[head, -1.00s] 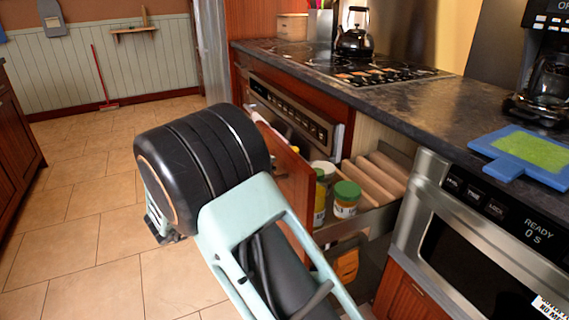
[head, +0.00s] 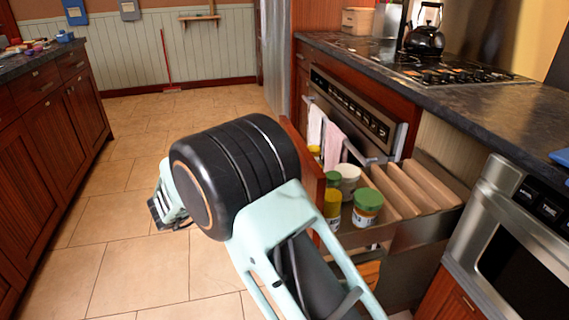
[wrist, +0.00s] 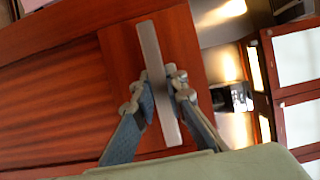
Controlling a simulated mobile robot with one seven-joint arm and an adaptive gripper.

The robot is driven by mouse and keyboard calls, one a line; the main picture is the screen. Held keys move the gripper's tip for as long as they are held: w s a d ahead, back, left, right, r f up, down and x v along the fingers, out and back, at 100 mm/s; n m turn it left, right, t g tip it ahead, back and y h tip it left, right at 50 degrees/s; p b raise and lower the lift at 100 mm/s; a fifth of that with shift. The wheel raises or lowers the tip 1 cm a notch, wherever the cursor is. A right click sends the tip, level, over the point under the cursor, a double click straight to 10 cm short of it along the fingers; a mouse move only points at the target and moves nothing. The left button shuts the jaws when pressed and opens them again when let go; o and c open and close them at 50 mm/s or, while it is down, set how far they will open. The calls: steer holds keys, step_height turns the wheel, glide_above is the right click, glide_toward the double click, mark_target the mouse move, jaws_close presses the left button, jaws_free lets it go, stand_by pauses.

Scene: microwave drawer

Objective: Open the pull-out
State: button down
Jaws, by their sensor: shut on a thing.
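The pull-out is a tall wooden-fronted drawer between the oven and the microwave, standing open in the head view. Its reddish wooden front (head: 314,190) is partly hidden by my arm. Inside stand a green-lidded jar (head: 367,206), other jars and long tan dividers (head: 408,190). In the wrist view the wooden front (wrist: 60,95) shows with a pale grey bar handle (wrist: 150,48). My gripper (wrist: 161,92) is shut on this handle, one finger on each side. In the head view the fingers and handle are hidden.
The microwave (head: 520,240) is right of the pull-out. The oven (head: 350,110) with hanging towels is behind it, under the dark counter (head: 400,80). A wooden cabinet (head: 50,130) stands at the left. The tiled floor (head: 130,240) between is clear.

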stand_by(0.3)
steer(key=c, duration=1.9)
jaws_free()
steer(key=shift+c, duration=0.2)
steer(key=shift+a, duration=0.1)
steer(key=v, duration=1.2)
